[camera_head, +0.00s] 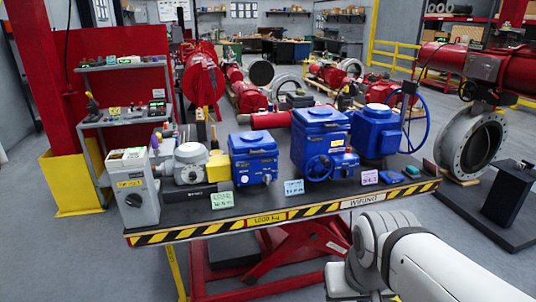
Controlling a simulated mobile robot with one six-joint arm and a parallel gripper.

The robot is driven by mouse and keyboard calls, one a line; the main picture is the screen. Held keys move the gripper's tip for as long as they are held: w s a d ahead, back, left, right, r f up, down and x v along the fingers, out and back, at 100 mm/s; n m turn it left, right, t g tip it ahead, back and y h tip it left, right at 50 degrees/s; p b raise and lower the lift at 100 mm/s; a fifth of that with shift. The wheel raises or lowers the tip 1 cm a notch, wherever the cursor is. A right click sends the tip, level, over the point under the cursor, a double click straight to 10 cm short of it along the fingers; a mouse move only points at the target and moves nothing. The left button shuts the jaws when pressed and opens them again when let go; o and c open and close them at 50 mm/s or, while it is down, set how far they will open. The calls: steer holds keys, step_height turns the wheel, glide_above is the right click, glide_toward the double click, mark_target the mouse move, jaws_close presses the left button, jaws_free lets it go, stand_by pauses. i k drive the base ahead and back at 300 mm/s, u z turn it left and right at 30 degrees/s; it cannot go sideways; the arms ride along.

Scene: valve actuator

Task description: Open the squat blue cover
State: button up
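Three blue valve actuators stand on a dark lift table (225,221) with a yellow-black striped front edge. The left one is the lowest and boxy, with a squat blue cover (252,141) on top that looks shut. The middle blue actuator (320,128) is taller and has a small blue handwheel on its front. The right blue actuator (377,133) has a pale round top and a large blue handwheel beside it. White links of my arm show at the bottom right, in front of the table. My gripper is not in view.
A grey box with a black knob (134,187) and a grey-yellow device (191,165) stand left on the table. Small cards (222,200) lie along its front. A large grey valve (473,142) and a black stand (511,190) are at right. Floor shows at lower left.

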mark_target(249, 143)
steer(key=i, duration=1)
steer(key=z, duration=0.05)
